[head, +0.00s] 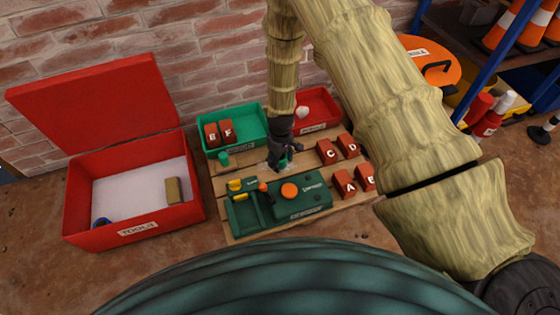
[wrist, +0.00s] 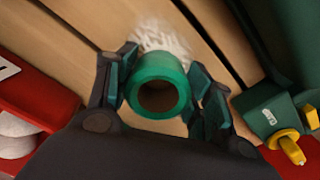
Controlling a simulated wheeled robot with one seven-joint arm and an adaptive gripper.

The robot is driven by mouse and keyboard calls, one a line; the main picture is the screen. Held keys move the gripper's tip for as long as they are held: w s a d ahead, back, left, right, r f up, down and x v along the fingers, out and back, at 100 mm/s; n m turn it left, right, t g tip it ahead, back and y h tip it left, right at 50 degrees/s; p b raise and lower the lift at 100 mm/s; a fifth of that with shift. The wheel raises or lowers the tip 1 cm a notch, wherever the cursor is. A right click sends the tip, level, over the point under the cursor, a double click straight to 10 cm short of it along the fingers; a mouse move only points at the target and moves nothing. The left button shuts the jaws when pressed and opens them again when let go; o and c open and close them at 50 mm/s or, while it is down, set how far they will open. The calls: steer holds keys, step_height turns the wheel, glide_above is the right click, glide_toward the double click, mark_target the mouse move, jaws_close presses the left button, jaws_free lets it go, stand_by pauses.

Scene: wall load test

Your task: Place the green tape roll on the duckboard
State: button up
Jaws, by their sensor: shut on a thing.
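The green tape roll (wrist: 158,92) sits between the fingers of my gripper (wrist: 165,78) in the wrist view, with its round hole facing the camera. My gripper (head: 281,158) is shut on it and points down over the middle of the wooden slatted duckboard (head: 239,172). In the head view, my fingers mostly hide the roll, and only a bit of green shows. The duckboard's slats also show in the wrist view (wrist: 72,48). A pale fuzzy patch (wrist: 165,35) shows just beyond the roll. I cannot tell whether the roll touches the board.
An open red toolbox (head: 75,200) stands left. A blue-framed shelf (head: 408,62) stands right.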

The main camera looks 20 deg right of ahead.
steer(key=shift+f, duration=0.1)
steer(key=o, duration=1.1)
step_height(320, 180, up, 12)
steer(key=p, duration=0.6)
